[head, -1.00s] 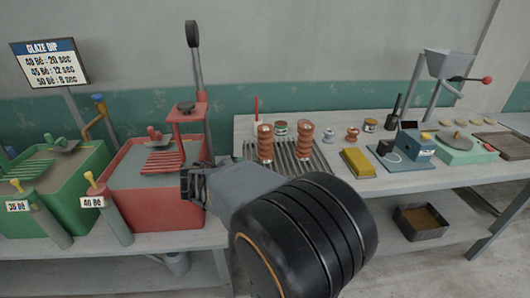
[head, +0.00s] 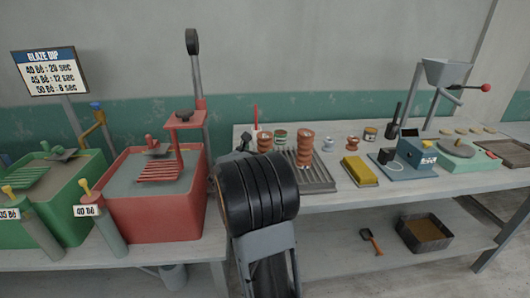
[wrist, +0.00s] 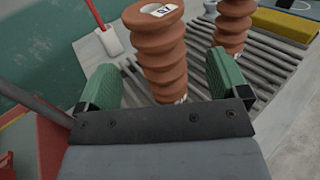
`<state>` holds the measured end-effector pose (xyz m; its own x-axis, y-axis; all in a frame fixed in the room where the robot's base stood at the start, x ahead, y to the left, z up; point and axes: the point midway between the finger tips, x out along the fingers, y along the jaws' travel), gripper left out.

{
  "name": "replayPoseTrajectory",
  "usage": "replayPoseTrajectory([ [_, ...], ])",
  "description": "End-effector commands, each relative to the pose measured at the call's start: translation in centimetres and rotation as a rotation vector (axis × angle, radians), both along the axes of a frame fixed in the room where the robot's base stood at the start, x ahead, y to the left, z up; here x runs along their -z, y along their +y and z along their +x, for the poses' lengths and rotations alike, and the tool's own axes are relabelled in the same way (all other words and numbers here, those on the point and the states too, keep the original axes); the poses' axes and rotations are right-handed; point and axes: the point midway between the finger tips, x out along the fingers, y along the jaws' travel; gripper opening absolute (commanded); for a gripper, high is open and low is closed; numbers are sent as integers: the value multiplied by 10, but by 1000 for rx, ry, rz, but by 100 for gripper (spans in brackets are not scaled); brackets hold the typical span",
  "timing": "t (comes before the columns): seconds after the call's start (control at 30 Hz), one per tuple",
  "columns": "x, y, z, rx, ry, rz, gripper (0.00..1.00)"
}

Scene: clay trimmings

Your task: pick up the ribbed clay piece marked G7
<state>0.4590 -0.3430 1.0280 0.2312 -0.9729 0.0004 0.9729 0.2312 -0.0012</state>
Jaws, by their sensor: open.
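Two ribbed brown clay pieces stand upright on a slatted grey rack (head: 318,180). The left piece shows in the head view (head: 264,139), its lower part hidden by my arm. In the wrist view this ribbed piece (wrist: 165,55) stands between my gripper's fingers, with a white tag on its top; the tag looks upside down, and its mark is not clearly readable. The other ribbed piece (head: 305,145) is to its right, also in the wrist view (wrist: 233,24). My gripper (wrist: 164,85) is open, green pads on either side of the near piece, with no clear grip on it.
A red tank (head: 160,215) stands left of the rack. A yellow block (head: 359,171) and a blue device (head: 415,155) are to its right. A white holder (wrist: 111,40) with a red stick is behind the near piece. Several small jars stand at the back.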

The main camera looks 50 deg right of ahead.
Motion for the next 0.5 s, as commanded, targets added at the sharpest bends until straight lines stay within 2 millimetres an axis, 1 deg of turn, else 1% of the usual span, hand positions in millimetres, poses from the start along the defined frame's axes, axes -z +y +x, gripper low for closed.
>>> replayPoseTrajectory([
  [0.17, 0, -8, 2, 1, -1, 1, 93],
  [0.4, -1, -38, 9, 3, 0, 0, 93],
  [0.5, -1, -49, 12, 1, 0, 1, 93],
])
